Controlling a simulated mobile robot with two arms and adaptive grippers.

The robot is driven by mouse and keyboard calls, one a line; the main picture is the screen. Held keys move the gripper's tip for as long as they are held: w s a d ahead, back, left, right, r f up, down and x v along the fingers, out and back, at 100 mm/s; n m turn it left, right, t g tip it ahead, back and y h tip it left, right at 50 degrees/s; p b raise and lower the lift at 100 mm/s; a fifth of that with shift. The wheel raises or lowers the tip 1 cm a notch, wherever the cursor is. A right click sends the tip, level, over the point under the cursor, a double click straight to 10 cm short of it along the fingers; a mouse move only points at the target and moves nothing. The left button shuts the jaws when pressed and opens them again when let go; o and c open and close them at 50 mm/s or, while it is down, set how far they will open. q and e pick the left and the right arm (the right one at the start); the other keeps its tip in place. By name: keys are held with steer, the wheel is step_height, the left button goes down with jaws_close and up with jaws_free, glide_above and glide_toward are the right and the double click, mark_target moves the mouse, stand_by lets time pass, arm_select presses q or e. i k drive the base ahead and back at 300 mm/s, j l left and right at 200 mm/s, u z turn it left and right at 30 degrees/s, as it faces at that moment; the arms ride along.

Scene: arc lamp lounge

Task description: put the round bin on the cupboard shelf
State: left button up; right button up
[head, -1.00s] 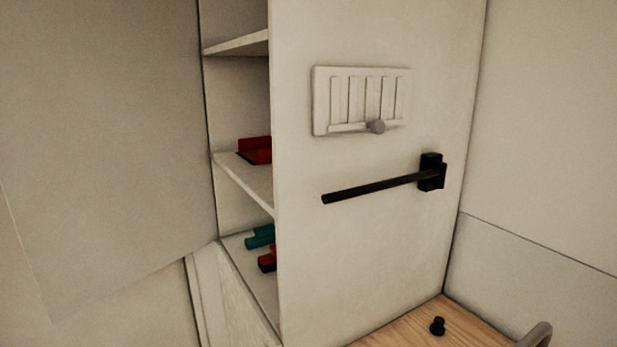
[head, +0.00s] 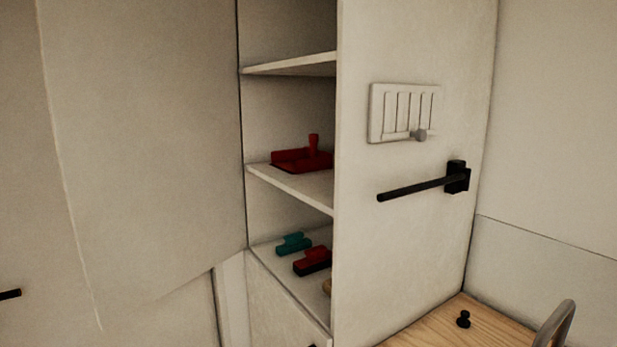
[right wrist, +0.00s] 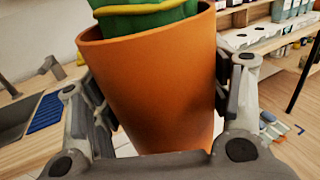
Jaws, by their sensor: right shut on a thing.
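The round bin (right wrist: 155,85) is an orange, tapered tub, seen close in the right wrist view. A green thing (right wrist: 150,15) with a yellow band stands in its mouth. My right gripper (right wrist: 160,95) is shut on the bin, with a finger against each side. The cupboard (head: 290,120) stands open-fronted in the head view, with its shelf boards showing. The middle shelf (head: 290,185) bears a red tray-like thing (head: 300,160). The upper shelf (head: 295,65) shows no objects on its visible part. The side panel hides the shelves' right part. My left gripper is in neither view.
On the cupboard's bottom level lie a teal piece (head: 293,244) and a red-and-black piece (head: 312,262). A black bar (head: 420,188) juts from the side panel.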

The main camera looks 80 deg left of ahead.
mark_target(332, 183)
steer(key=k+l+u, duration=0.1)
steer(key=u, duration=0.3)
steer(key=k+u, duration=0.25)
steer(key=u, duration=2.75)
